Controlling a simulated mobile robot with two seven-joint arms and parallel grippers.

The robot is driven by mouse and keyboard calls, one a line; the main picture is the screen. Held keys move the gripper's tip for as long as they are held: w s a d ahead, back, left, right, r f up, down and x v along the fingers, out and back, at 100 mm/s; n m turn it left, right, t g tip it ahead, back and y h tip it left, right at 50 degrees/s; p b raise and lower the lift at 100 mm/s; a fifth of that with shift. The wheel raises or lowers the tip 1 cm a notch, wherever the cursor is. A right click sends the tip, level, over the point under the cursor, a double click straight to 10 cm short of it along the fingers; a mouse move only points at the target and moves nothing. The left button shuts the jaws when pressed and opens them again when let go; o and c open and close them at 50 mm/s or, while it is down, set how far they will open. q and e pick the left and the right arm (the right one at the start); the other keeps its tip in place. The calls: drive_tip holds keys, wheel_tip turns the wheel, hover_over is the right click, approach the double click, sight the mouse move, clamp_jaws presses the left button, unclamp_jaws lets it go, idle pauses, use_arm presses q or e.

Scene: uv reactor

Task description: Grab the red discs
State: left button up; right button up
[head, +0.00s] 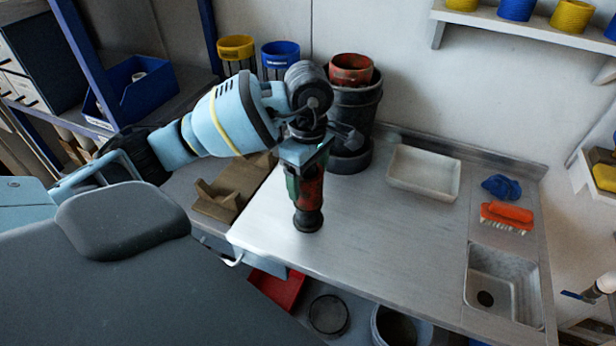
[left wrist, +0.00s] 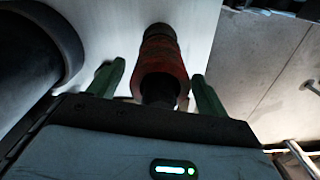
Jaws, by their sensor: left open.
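The red discs (head: 312,190) form a worn red stack with a black foot, standing upright on the steel bench top near its left front edge. They also show in the left wrist view (left wrist: 162,65), with a dark round end facing the camera. My left gripper (head: 302,178) is above and around the upper part of the stack, its green fingers pointing down. In the left wrist view the open fingers (left wrist: 158,72) stand on either side of the stack with visible gaps. The gripper hides the stack's top in the head view. My right gripper is not in view.
A dark barrel with a red container (head: 351,69) on top stands close behind my gripper. A pale tray (head: 424,172), red brush (head: 506,215), blue cloth (head: 501,187) and sink (head: 503,283) lie to the right. The bench middle is clear.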

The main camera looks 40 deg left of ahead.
use_arm(q)
drive_tip(key=shift+c, duration=0.4)
drive_tip(key=c, duration=1)
wheel_tip(320, 180, up, 10)
drive_tip(key=shift+p, duration=0.35)
